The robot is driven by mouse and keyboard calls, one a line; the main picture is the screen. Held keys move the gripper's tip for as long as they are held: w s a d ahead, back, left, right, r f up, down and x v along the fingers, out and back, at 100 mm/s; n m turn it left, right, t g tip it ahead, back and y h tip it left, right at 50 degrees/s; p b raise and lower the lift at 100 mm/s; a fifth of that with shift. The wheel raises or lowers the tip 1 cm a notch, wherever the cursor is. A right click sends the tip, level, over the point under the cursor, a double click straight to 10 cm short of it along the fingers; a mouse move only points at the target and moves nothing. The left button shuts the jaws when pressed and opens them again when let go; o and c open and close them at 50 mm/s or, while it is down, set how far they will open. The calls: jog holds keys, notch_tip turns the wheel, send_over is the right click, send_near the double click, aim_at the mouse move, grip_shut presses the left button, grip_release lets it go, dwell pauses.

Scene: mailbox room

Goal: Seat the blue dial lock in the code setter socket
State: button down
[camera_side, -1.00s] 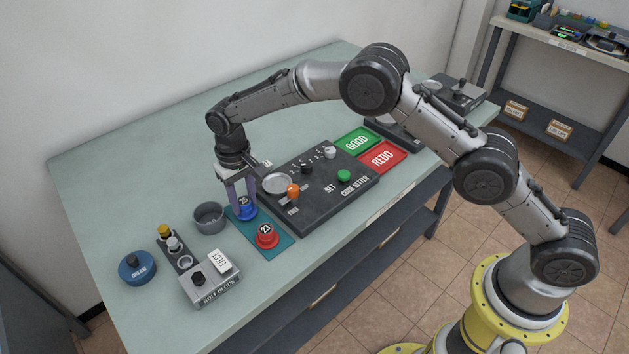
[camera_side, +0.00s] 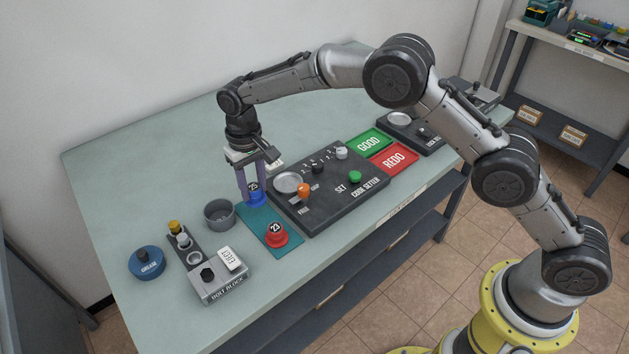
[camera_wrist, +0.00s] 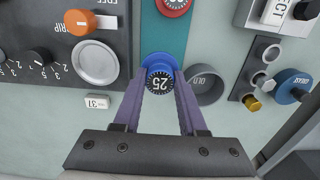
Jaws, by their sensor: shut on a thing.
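The blue dial lock (camera_side: 256,200), with a black dial reading 25 in the wrist view (camera_wrist: 160,83), is between the fingers of my gripper (camera_side: 253,198). My gripper is shut on it, and the lock seems held a little above the far end of the teal mat (camera_side: 254,221). The fingers also show in the wrist view (camera_wrist: 160,92). The dark code setter (camera_side: 338,196) lies just right of the lock in the side view. Its round silver dish (camera_side: 288,182), apparently the socket, is empty and also shows in the wrist view (camera_wrist: 95,63).
A red dial lock (camera_side: 276,235) stands on the mat's near end. A grey cup (camera_side: 219,213) is close left of the lock. An orange knob (camera_side: 304,190) stands beside the dish. The bolt block (camera_side: 222,283) and a blue grease tin (camera_side: 147,262) are further left.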

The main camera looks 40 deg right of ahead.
jog(key=d+r, duration=0.1)
jog(key=d, duration=0.2)
jog(key=d+r, duration=0.1)
jog(key=d, duration=0.2)
jog(key=d+r, duration=0.1)
jog(key=d, duration=0.2)
jog(key=shift+w+r, duration=0.3)
jog(key=shift+d, duration=0.35)
jog(key=shift+f, duration=2)
jog(key=shift+f, duration=0.75)
jog(key=shift+c, duration=0.7)
grip_release()
notch_tip(320, 180, up, 6)
